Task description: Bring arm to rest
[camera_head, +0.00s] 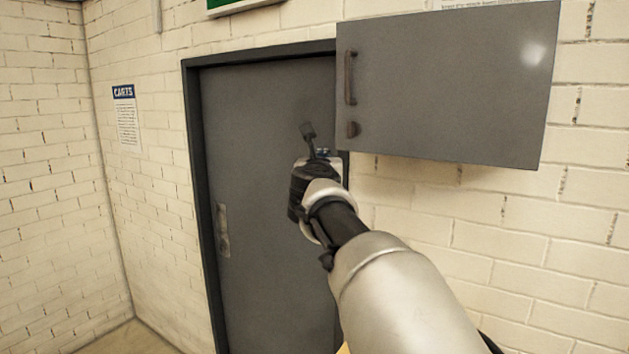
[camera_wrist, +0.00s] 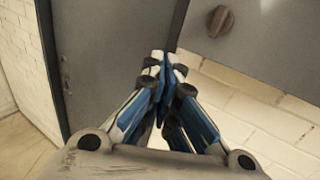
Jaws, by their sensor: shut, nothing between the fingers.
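My arm reaches up from the lower right in the head view, with my gripper (camera_head: 308,131) in front of the grey door, left of the wall cabinet's lower left corner. In the wrist view my gripper (camera_wrist: 166,66) has its blue-padded fingers drawn together at the tips. Nothing shows between them. The fingers are apart from the cabinet and its knob in the wrist view. From the head view I cannot tell how far the fingertips are from the door.
A grey wall cabinet (camera_head: 450,85) with a handle (camera_head: 350,77) and a knob (camera_head: 353,129) hangs at the upper right. A grey door (camera_head: 265,230) in a dark frame stands behind my arm. A notice (camera_head: 125,117) hangs on the brick wall. Floor shows at the lower left.

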